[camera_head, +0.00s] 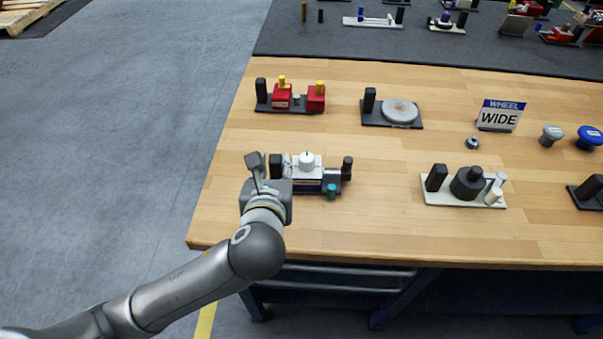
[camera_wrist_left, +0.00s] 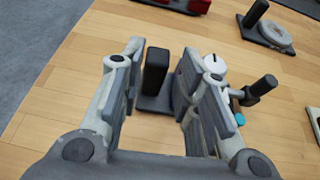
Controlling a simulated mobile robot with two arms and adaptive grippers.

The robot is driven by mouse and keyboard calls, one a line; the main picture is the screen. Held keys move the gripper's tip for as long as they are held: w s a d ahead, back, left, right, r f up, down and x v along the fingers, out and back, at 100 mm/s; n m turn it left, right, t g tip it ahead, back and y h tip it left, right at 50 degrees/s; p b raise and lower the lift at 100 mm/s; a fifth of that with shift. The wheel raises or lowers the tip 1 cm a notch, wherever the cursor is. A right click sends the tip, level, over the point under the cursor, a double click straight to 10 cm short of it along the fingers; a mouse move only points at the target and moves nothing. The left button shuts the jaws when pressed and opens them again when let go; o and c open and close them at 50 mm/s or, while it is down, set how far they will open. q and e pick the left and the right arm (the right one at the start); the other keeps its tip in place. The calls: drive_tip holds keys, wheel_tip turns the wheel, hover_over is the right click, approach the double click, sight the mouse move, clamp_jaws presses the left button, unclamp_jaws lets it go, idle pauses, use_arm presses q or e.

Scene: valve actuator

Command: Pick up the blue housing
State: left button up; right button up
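A blue and white housing (camera_head: 308,178) sits on a dark base on the wooden table, left of centre in the head view. It has a round white cap (camera_head: 307,159) on top. A black post (camera_head: 275,166) stands at its left, a dark post (camera_head: 347,167) and a teal piece (camera_head: 331,191) at its right. My left gripper (camera_head: 270,168) is at the left end of this base. In the left wrist view the gripper (camera_wrist_left: 163,60) is open, with the black post showing between its fingers. Its right finger hides most of the housing there. My right gripper is not in view.
Behind stand a red assembly (camera_head: 297,97) and a base with a grey disc (camera_head: 399,111). A pale base with a black cylinder (camera_head: 466,184) is to the right. A "WHEEL WIDE" sign (camera_head: 500,115) stands beyond it. The table (camera_head: 385,225) is bare along its front.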

sight(275, 162)
use_arm(q)
drive_tip(key=x, duration=0.4)
drive_tip(key=shift+w+f, duration=0.1)
drive_tip(key=shift+f, duration=0.15)
clamp_jaws()
drive_tip(key=shift+r, duration=0.1)
